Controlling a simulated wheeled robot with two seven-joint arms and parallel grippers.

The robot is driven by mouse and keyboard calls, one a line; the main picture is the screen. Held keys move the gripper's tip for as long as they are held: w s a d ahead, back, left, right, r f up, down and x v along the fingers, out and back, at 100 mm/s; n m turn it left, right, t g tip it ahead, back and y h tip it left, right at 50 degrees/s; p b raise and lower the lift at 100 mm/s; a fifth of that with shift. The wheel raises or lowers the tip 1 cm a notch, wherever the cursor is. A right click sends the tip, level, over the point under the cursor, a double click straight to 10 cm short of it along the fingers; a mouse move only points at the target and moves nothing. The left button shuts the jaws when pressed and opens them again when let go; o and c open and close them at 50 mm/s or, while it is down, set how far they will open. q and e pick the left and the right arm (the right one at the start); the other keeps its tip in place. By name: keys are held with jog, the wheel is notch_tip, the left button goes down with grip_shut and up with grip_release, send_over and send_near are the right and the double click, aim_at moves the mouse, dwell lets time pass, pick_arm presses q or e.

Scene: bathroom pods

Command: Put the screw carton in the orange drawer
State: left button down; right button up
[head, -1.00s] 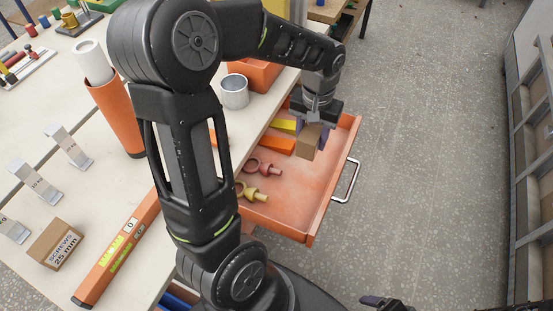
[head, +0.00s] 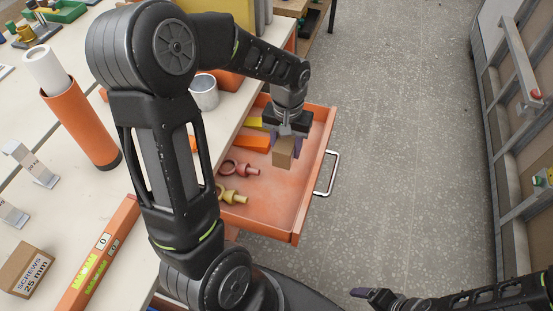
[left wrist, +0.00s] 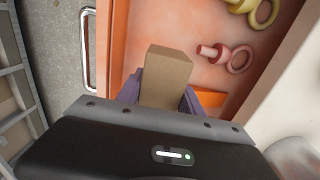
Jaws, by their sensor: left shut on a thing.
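My left gripper (head: 284,143) is shut on a plain brown carton (head: 284,155), which also shows in the left wrist view (left wrist: 166,78) between purple fingers. It holds the carton inside the outline of the pulled-out orange drawer (head: 285,205); whether the carton touches the drawer floor I cannot tell. No label shows on it. Another brown carton marked "SCREWS 25 mm" (head: 27,270) sits on the bench at lower left. My right gripper (head: 372,294) shows at the bottom edge with a purple fingertip; its opening is unclear.
The drawer also holds a red eye bolt (head: 238,169), a yellow eye bolt (head: 232,196), an orange block (head: 253,143) and a yellow block. A metal handle (head: 333,175) is on its front. An orange tube, a metal cup and an orange level (head: 100,255) are on the bench.

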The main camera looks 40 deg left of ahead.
aim_at(287, 139)
pick_arm(q)
jog(key=shift+f, duration=1.35)
jog(key=shift+f, duration=1.9)
jog(key=shift+f, duration=0.1)
jog(key=c, duration=0.8)
grip_release()
jog(key=shift+o, duration=0.2)
notch_tip(287, 139, up, 12)
jog(key=shift+r, duration=0.15)
